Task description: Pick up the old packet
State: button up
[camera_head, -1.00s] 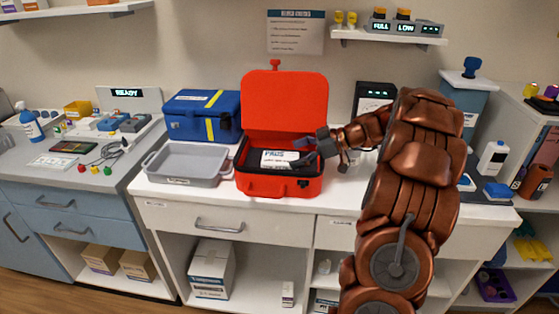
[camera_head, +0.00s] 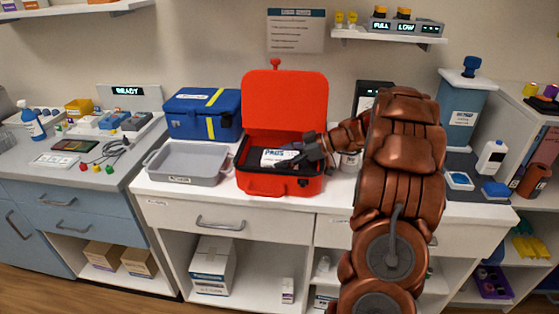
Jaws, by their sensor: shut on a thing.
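A white packet (camera_head: 275,157) with dark "PADS" lettering lies inside the open red case (camera_head: 270,186), tilted slightly. The case stands on the white counter with its lid (camera_head: 284,100) raised at the back. My gripper (camera_head: 296,158) reaches into the case from the right. Its dark fingers are shut on the packet at its right end, hiding that part. The packet is still within the case walls; whether it touches the case floor I cannot tell.
A grey tray (camera_head: 186,178) stands just left of the case and looks empty. A blue box (camera_head: 202,114) with a yellow stripe is behind the tray. A dark device (camera_head: 372,92) stands behind my arm. The counter strip in front of the case is narrow.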

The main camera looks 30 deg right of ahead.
jog(key=c, duration=0.5)
jog(key=shift+r, duration=0.1)
